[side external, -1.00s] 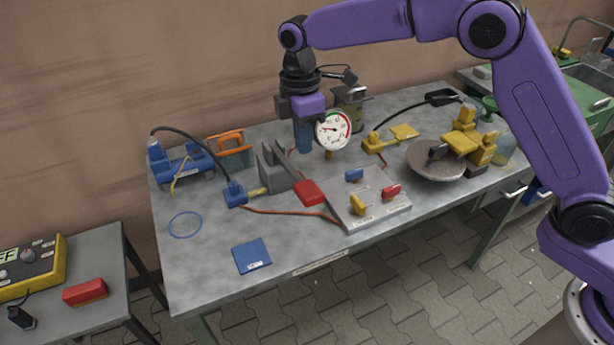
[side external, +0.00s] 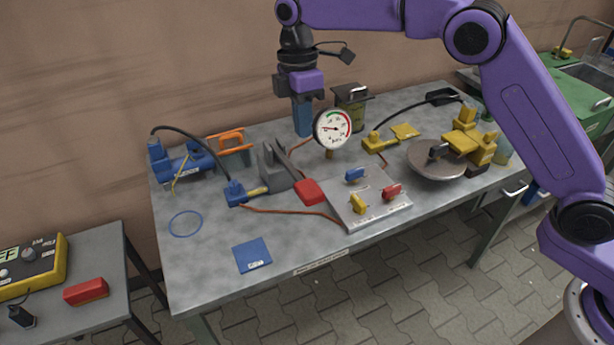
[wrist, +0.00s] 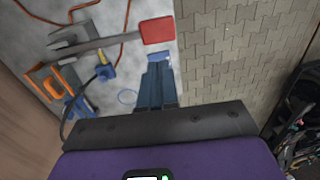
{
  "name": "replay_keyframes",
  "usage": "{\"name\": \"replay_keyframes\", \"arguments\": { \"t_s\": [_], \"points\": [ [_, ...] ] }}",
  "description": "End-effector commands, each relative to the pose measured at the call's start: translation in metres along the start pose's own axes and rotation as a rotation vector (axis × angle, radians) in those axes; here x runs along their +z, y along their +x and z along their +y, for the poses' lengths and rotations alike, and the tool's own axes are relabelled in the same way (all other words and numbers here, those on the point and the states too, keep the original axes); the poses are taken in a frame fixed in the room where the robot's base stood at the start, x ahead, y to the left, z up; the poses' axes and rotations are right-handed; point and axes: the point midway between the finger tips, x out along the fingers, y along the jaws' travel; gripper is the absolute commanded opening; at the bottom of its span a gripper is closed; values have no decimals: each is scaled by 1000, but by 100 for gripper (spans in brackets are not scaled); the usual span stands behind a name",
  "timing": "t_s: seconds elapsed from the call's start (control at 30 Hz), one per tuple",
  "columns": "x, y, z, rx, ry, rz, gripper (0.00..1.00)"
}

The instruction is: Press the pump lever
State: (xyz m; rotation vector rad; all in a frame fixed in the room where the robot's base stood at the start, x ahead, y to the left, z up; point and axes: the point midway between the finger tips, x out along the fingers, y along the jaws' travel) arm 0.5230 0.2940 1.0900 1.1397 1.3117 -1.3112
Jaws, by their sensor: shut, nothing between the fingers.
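The pump (side external: 277,168) is a grey block on the bench, left of the middle. Its lever slopes down toward the front and ends in a red pad (side external: 309,191). In the wrist view the red pad (wrist: 158,30) and grey lever arm (wrist: 98,43) lie beyond and left of the fingertips. My gripper (side external: 303,133) has blue fingers pointing down, held shut and empty above the bench behind the lever. It appears apart from the lever. Its closed fingers also show in the wrist view (wrist: 158,72).
A round pressure gauge (side external: 332,128) stands close by the fingers. A plate with coloured valves (side external: 372,212) sits right of the red pad. The bench's front left is mostly clear.

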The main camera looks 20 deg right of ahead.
Motion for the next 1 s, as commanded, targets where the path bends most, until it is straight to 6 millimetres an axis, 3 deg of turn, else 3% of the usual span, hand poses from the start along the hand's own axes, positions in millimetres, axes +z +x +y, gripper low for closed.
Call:
{"name": "replay_keyframes", "arguments": {
  "t_s": [0.6,0.8,1.0],
  "points": [
    [1,107,-1,-3,1,-2,0],
    [0,125,0,-1,0,-1,0],
    [0,130,0,0,0,0,0]
  ]
}}
